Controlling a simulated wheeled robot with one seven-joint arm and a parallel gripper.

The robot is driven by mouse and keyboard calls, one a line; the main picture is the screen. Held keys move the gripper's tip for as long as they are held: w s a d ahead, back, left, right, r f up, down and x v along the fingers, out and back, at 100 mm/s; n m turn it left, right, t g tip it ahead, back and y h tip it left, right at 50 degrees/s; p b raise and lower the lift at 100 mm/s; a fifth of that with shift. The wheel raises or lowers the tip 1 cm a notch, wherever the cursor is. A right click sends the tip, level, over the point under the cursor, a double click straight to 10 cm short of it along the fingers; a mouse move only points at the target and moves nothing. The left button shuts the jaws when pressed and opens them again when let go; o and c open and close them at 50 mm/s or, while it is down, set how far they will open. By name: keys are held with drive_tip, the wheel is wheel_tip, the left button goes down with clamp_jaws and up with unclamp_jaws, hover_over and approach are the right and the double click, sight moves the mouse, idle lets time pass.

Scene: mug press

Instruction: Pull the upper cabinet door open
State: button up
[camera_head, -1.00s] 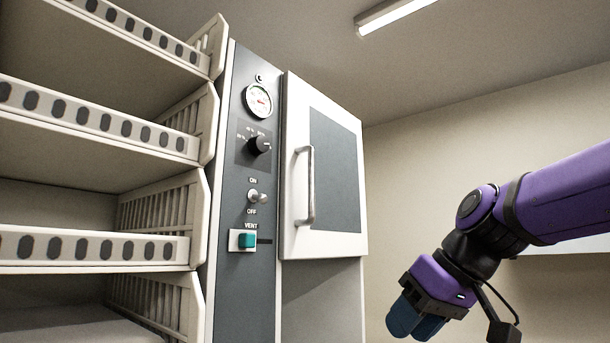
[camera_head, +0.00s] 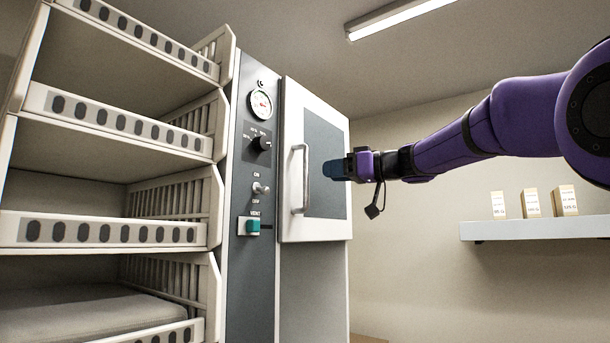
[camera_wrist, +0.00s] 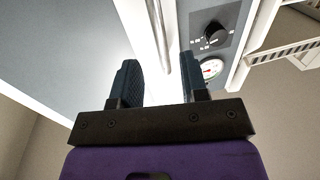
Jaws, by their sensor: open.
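The upper cabinet door (camera_head: 325,150) is a white frame with a grey panel, and it looks shut. Its vertical metal handle (camera_head: 306,180) is on the door's left side. My gripper (camera_head: 327,169) is raised in front of the door, just right of the handle, pointing left at it. In the wrist view, my gripper's two blue fingers (camera_wrist: 156,82) are apart with nothing held between them. The handle (camera_wrist: 160,45) shows beyond the fingertips, lined up with the gap between them. I cannot tell the exact distance left to the handle.
A grey control panel with a gauge (camera_head: 261,103), a knob (camera_head: 262,143), a switch (camera_head: 261,188) and a green vent button (camera_head: 253,226) stands left of the door. A white rack (camera_head: 110,120) is further left. A wall shelf (camera_head: 535,228) with small boxes is at right.

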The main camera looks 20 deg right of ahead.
hover_over(306, 203)
drive_tip(key=shift+w+d, duration=0.1)
drive_tip(key=shift+w, duration=0.3)
clamp_jaws()
